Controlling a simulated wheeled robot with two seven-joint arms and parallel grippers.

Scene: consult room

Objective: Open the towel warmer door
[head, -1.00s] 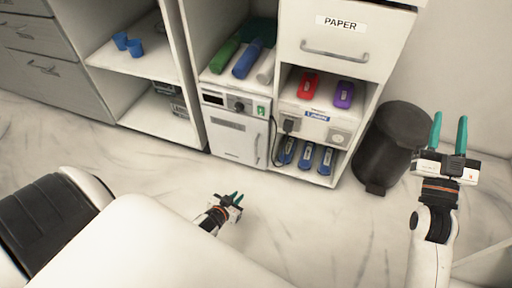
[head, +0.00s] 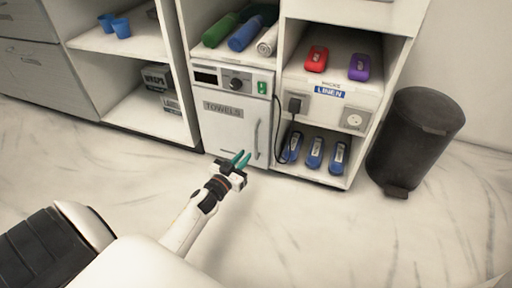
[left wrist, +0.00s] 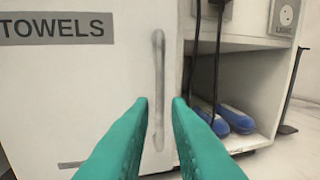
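The white towel warmer (head: 234,112) stands in the middle of the head view, with a dark display, a knob and a green switch on top. Its door (head: 222,128), labelled TOWELS, is shut. The vertical handle (head: 257,139) is on the door's right side; it also shows in the left wrist view (left wrist: 158,85). My left gripper (head: 241,160) is open in front of the door's lower right. In the left wrist view its teal fingers (left wrist: 160,108) are apart, with the handle between and beyond them; I see no grip on it. My right gripper is out of view.
A black cord hangs right of the door, from a plug (head: 294,104) in the outlet panel. Blue shoe-like items (head: 314,153) stand on the lower right shelf. A dark bin (head: 415,140) stands at right. The floor in front is clear.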

